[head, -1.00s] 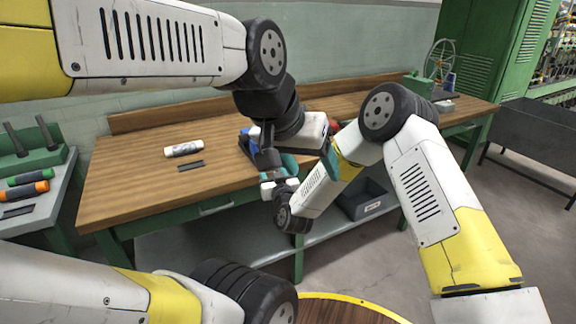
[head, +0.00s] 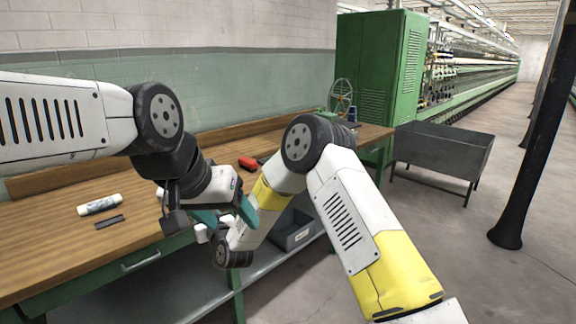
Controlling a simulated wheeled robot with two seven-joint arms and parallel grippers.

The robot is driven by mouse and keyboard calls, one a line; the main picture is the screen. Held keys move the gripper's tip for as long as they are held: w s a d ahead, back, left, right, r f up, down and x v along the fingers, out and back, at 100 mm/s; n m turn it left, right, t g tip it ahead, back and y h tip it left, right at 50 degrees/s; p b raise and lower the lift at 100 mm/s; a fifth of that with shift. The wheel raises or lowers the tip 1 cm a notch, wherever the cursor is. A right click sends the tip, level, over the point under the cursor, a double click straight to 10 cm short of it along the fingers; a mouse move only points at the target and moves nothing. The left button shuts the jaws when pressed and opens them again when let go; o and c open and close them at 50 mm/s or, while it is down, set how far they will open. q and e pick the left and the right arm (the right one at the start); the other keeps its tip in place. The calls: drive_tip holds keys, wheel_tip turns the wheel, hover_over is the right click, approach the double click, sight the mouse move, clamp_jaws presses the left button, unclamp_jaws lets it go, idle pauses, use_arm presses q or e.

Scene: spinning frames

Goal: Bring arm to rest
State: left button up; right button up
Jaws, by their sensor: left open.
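My left gripper (head: 226,215) hangs at the end of the left arm, over the front edge of the workbench. Its teal fingers are spread apart and I see nothing between them. My right arm (head: 345,215) comes in from the lower right, bends at a raised elbow and runs down to a black wrist joint (head: 234,256) just below the left gripper. The right gripper itself cannot be made out. The two arms overlap in the picture; I cannot tell how far apart they are.
The wooden workbench (head: 50,238) carries a white tube (head: 99,205), a dark flat bar (head: 110,222) and a red item (head: 248,163). A grey bin (head: 294,232) sits on its lower shelf. A dark metal trough (head: 442,152) and black pillar (head: 530,170) stand right; the floor between is clear.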

drive_tip(key=w+d+r+g+h, duration=0.2)
drive_tip(key=d+r, duration=1)
drive_tip(key=s+d+r+m+h, duration=0.1)
drive_tip(key=s+d+r, duration=0.1)
drive_tip(key=d, duration=0.3)
drive_tip(key=s+d+r+g+h, duration=0.1)
drive_tip(key=s+d+r, duration=0.15)
drive_tip(key=d, duration=0.25)
drive_tip(key=s+d+r+m+h, duration=0.1)
drive_tip(key=d+r, duration=0.2)
drive_tip(key=d, duration=0.3)
drive_tip(key=s+d+m+g+h, duration=0.1)
drive_tip(key=s+d+m+g, duration=0.1)
drive_tip(key=s+d, duration=0.7)
drive_tip(key=s+d+m+g+h, duration=0.2)
drive_tip(key=s+d, duration=0.8)
drive_tip(key=s, duration=0.7)
drive_tip(key=shift+s+d+m+h, duration=0.2)
drive_tip(key=shift+m+h, duration=0.1)
drive_tip(key=shift+m, duration=0.3)
drive_tip(key=shift+a, duration=0.1)
